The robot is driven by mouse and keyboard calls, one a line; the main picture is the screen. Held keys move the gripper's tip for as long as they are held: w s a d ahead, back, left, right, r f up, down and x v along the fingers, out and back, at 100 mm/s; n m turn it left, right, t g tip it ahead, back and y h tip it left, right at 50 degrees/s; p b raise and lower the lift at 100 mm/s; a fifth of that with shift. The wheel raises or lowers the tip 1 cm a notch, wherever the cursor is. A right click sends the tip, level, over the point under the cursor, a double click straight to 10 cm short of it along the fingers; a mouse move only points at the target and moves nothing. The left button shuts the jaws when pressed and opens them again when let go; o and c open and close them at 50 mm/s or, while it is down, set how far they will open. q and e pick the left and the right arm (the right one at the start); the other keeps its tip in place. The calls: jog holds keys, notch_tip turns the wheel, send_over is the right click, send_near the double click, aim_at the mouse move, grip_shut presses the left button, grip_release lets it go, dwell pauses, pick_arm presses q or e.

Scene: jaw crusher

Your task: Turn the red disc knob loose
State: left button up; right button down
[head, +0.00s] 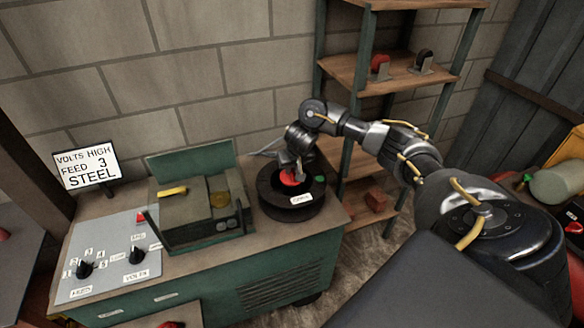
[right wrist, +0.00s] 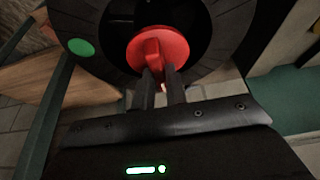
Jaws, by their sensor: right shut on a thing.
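The red disc knob (head: 292,178) sits in the middle of a round black housing (head: 270,205) on the right end of the green cabinet. In the right wrist view the red disc knob (right wrist: 180,50) has a raised red grip across its face. My right gripper (right wrist: 160,72) has its two dark fingers shut on that raised grip. In the head view my right gripper (head: 297,165) reaches down into the housing and hides part of the knob. My left gripper is not in view.
A green button (head: 320,180) and a white label (head: 302,199) are on the housing. An opened green machine (head: 200,210) stands to its left, beside a dial panel (head: 105,262) and a sign (head: 87,166). A shelf rack (head: 390,75) stands behind.

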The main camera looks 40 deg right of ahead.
jog(key=shift+f+p, duration=0.15)
jog(key=shift+p, duration=0.15)
dwell(0.6)
jog(key=shift+s, duration=0.1)
jog(key=shift+f+n+y+b, duration=0.15)
jog(key=shift+n+y+b, duration=0.3)
jog(key=shift+n, duration=0.75)
jog(key=shift+n+y, duration=0.45)
jog(key=shift+n, duration=0.75)
jog(key=shift+b, duration=0.3)
jog(key=n+y, duration=0.1)
jog(key=n, duration=0.1)
jog(key=shift+d+n+b, duration=0.15)
jog(key=shift+n+b, duration=0.15)
jog(key=shift+b, duration=0.05)
jog(key=shift+s+n+g+y, duration=0.1)
jog(key=shift+n+g+y, duration=0.25)
jog(key=shift+n, duration=0.75)
